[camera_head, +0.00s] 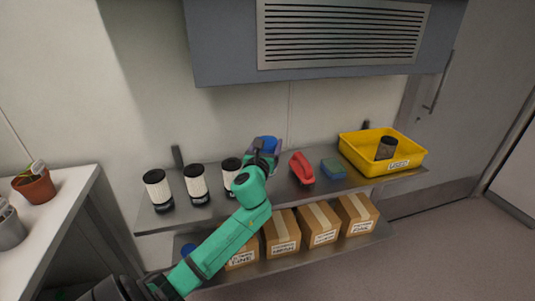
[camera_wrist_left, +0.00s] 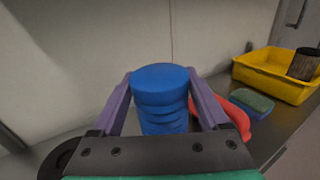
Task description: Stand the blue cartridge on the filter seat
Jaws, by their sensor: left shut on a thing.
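The blue cartridge, a ribbed blue cylinder (camera_wrist_left: 160,98), stands upright between the two purple fingers of my left gripper (camera_wrist_left: 160,76) in the left wrist view. In the head view only its blue top (camera_head: 266,142) shows, above the upper shelf, with my left gripper (camera_head: 263,150) shut around it. The gripper and arm hide its lower part, and I cannot tell whether its base touches the shelf. I cannot make out the filter seat; it may be hidden behind the gripper. My right gripper is not in view.
White, black-capped cartridges (camera_head: 195,184) stand left on the metal shelf (camera_head: 225,205). A red object (camera_head: 302,168), a green-blue sponge (camera_head: 333,169) and a yellow bin (camera_head: 405,172) holding a dark cylinder (camera_head: 386,148) are right. Cardboard boxes (camera_head: 318,225) fill the lower shelf. A vented grey cabinet (camera_head: 225,45) hangs above.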

